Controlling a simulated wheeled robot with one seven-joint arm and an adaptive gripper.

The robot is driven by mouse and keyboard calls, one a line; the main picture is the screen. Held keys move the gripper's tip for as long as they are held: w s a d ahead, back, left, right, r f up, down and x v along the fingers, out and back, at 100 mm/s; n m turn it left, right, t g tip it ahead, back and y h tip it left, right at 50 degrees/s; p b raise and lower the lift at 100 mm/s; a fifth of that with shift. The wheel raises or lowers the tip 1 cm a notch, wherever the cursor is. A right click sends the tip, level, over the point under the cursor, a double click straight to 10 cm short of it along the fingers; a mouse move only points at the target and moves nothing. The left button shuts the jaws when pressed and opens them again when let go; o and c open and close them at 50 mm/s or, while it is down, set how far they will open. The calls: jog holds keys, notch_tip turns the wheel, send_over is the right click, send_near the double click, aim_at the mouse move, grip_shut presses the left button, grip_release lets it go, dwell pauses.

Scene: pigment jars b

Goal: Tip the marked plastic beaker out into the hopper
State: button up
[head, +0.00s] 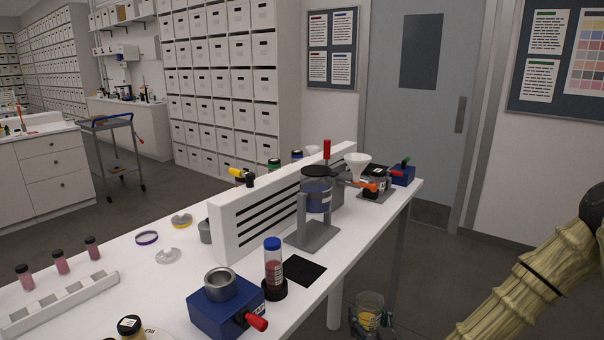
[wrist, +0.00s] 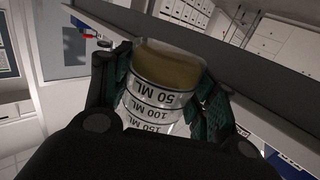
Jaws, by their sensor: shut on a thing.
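The marked plastic beaker (head: 370,301) is clear and holds a yellow-brown material. It is at the bottom of the head view, beyond the table's right edge. My gripper (head: 371,322) is shut around its sides. In the wrist view the beaker (wrist: 161,95) sits between both dark green finger pads, with 50, 100 and 150 ML marks showing. A white funnel-shaped hopper (head: 356,160) stands on a small dark machine at the far end of the table, well apart from the beaker. The lower part of my gripper is cut off by the head view's edge.
A grey stand (head: 313,235) with a blue vessel, a slotted white panel (head: 265,213) and a blue-capped jar (head: 273,262) stand on the white table. A blue box with a red knob (head: 227,307) is at the front.

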jog(key=shift+s+d+f+m+h+p, duration=0.2)
jog(key=shift+s+f+m+h, duration=0.15)
jog(key=shift+s+f+h, duration=0.3)
jog(key=shift+s+d+f+m+h+p, duration=0.15)
jog(key=shift+s+f+m+h, duration=0.3)
jog(key=shift+f, duration=0.4)
jog(key=shift+s+d+f+m+h+p, duration=0.2)
jog(key=shift+s+f+h, duration=0.2)
jog(key=shift+s+f, duration=0.3)
jog(key=shift+f, duration=0.15)
